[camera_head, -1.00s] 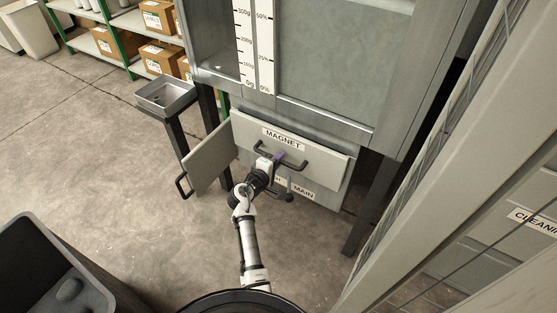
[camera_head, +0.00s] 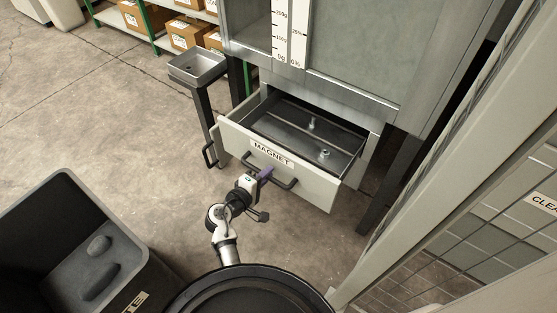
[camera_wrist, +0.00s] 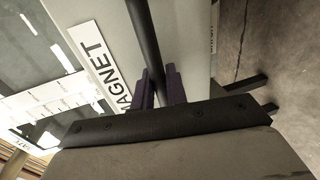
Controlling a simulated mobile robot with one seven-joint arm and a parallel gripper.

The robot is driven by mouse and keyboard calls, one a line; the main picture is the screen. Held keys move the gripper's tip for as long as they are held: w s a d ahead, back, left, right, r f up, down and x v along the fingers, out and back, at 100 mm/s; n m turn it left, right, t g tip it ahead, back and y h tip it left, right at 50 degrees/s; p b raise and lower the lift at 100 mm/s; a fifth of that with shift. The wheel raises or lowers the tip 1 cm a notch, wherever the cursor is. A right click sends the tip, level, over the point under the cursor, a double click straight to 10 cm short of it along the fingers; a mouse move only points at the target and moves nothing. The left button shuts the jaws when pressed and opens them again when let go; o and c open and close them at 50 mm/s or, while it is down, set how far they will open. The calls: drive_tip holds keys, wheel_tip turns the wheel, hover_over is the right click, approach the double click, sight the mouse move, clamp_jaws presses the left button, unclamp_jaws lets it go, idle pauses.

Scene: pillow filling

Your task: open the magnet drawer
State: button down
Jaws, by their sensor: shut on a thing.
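The magnet drawer (camera_head: 233,135) is pulled well out of the grey machine in the head view. Its front bears a MAGNET label (camera_head: 271,153) and a dark bar handle (camera_head: 284,182). Inside lie a dark plate and two small metal knobs (camera_head: 324,154). My gripper (camera_head: 265,174) is shut on the handle near its middle. In the wrist view the purple fingers (camera_wrist: 160,88) stand on both sides of the dark handle bar (camera_wrist: 146,40), beside the MAGNET label (camera_wrist: 104,68).
A dark bin (camera_head: 60,215) holding lumps stands at the lower left. A small metal tray on a stand (camera_head: 197,66) is left of the machine. A side door's handle (camera_head: 209,155) shows left of the drawer.

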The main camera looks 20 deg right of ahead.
drive_tip(key=f+v, duration=0.1)
drive_tip(key=v, duration=0.5)
drive_tip(key=shift+a, duration=0.25)
drive_tip(key=shift+s+f, duration=0.1)
drive_tip(key=c, duration=1.5)
unclamp_jaws()
drive_tip(key=shift+s+a, duration=0.1)
